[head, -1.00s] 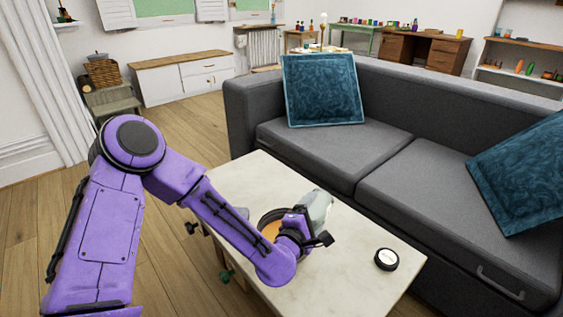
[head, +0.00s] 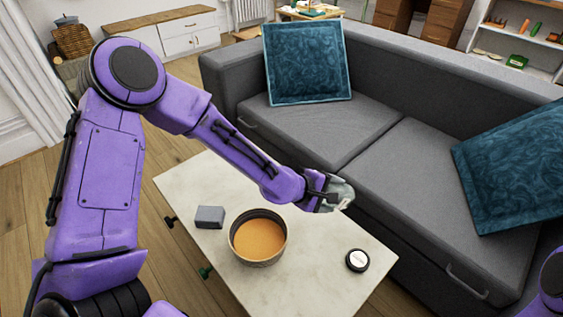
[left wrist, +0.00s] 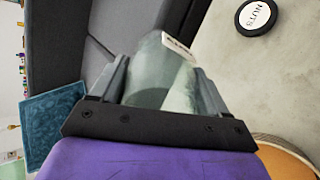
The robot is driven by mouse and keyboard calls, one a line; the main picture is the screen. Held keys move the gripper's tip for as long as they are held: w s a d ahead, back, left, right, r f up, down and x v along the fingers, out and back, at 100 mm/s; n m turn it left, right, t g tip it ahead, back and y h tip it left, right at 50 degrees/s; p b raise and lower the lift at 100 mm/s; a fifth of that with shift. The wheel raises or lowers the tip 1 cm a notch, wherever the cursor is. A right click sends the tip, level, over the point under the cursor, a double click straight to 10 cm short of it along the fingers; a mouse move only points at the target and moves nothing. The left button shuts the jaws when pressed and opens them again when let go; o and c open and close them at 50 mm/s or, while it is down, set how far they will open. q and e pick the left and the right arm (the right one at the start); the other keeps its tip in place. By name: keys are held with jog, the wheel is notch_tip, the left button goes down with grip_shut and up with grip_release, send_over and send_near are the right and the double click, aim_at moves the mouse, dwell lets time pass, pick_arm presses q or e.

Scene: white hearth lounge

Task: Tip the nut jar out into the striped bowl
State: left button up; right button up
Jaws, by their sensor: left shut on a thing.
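My left gripper (head: 328,196) is shut on a clear greenish glass jar (head: 343,190), held above the table's far right side, apart from the bowl. In the left wrist view the jar (left wrist: 158,78) sits between both fingers, with a white label on it. I see no nuts in the visible glass; its tilt is hard to tell. The bowl (head: 258,262) stands upright on the table, with a dark rim and a tan-orange inside; I cannot tell whether that is contents. Its edge shows in the left wrist view (left wrist: 288,152). My right gripper is out of view.
A black lid (head: 357,260) with a white "NUTS" face lies flat on the pale coffee table (head: 315,262), right of the bowl. A small grey block (head: 210,217) is left of the bowl. A grey sofa (head: 310,135) borders the table's far side.

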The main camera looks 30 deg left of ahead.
aim_at(325, 202)
pick_arm(q)
jog(key=s+r+m+g+p, duration=0.1)
jog(key=g+p, duration=0.1)
jog(key=s+a+r+m+g+y+p, duration=0.1)
jog(key=s+g+p, duration=0.1)
jog(key=p, duration=0.1)
jog(key=s+r+m+g+y+p, duration=0.1)
jog(key=r+p, duration=0.1)
jog(key=p, duration=0.1)
jog(key=shift+s+a+m+g, duration=0.2)
jog(key=shift+s+m+g, duration=0.1)
jog(key=shift+m+g, duration=0.1)
jog(key=s+a+r+m+g+y+p, duration=0.1)
jog(key=s+a+r+g+y+p, duration=0.1)
jog(key=s+a+r+y+p, duration=0.2)
jog(key=a+p, duration=0.2)
jog(key=a, duration=0.2)
jog(key=shift+s+a+m+g, duration=0.3)
jog(key=shift+a+m+g, duration=0.05)
jog(key=shift+m+g, duration=0.05)
